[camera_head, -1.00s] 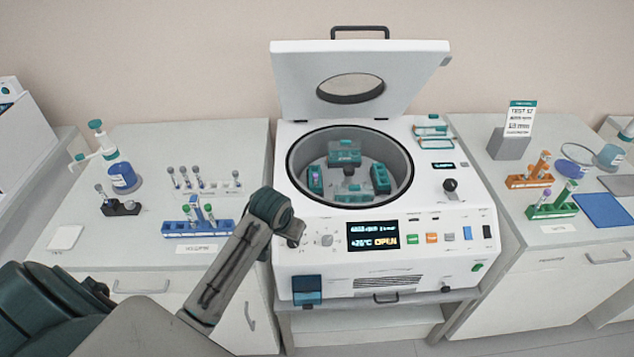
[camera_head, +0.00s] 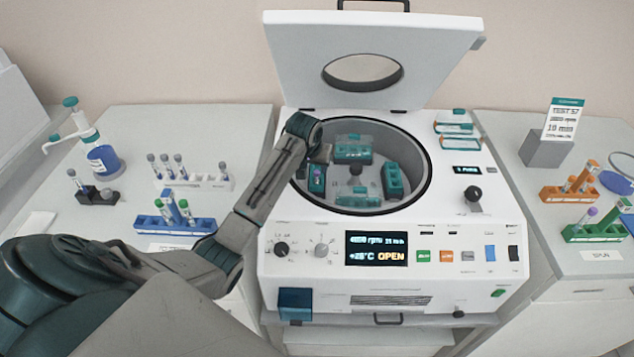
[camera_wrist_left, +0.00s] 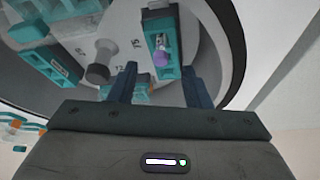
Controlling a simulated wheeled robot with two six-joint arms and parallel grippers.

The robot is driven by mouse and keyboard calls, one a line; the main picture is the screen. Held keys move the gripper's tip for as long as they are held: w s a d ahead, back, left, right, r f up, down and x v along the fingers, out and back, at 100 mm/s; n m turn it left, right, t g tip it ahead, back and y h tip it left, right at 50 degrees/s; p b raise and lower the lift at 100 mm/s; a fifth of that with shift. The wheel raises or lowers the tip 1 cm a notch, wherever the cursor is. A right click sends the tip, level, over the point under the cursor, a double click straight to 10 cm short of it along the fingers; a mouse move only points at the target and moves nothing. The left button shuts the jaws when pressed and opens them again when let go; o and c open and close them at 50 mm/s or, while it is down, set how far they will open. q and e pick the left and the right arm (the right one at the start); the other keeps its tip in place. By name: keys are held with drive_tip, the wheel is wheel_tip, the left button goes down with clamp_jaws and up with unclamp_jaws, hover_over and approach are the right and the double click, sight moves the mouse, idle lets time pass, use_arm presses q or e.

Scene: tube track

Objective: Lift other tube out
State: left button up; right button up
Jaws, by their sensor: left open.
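A purple-capped tube (camera_wrist_left: 160,57) sits in a teal bucket (camera_wrist_left: 163,36) of the open centrifuge (camera_head: 372,250). In the head view that bucket (camera_head: 317,180) is at the left side of the bowl, partly behind my arm. My left gripper (camera_wrist_left: 162,88) is open and empty, its two fingers pointing into the bowl. In the wrist view the purple cap shows just beyond the gap between the fingertips, apart from them. In the head view my left wrist is over the left rim of the bowl. My right gripper is not in view.
The raised lid (camera_head: 430,60) stands behind the bowl, and the bowl rim (camera_head: 428,165) surrounds the rotor. Blue (camera_head: 150,224), white (camera_head: 215,184) and black (camera_head: 100,200) racks stand on the left bench. Orange (camera_head: 560,194) and green (camera_head: 600,235) racks hold tubes on the right.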

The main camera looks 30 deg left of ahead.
sight(316, 173)
use_arm(q)
drive_tip(key=shift+w+f, duration=0.35)
drive_tip(key=shift+f, duration=0.15)
drive_tip(key=shift+w+f, duration=0.25)
drive_tip(key=shift+f, duration=0.05)
drive_tip(key=x, duration=0.1)
drive_tip(key=p+x, duration=0.2)
drive_tip(key=shift+s+a+f, duration=0.15)
drive_tip(key=shift+s+f, duration=0.05)
drive_tip(key=shift+f, duration=0.15)
drive_tip(key=shift+w+f, duration=0.25)
drive_tip(key=shift+f, duration=0.15)
drive_tip(key=c, duration=0.8)
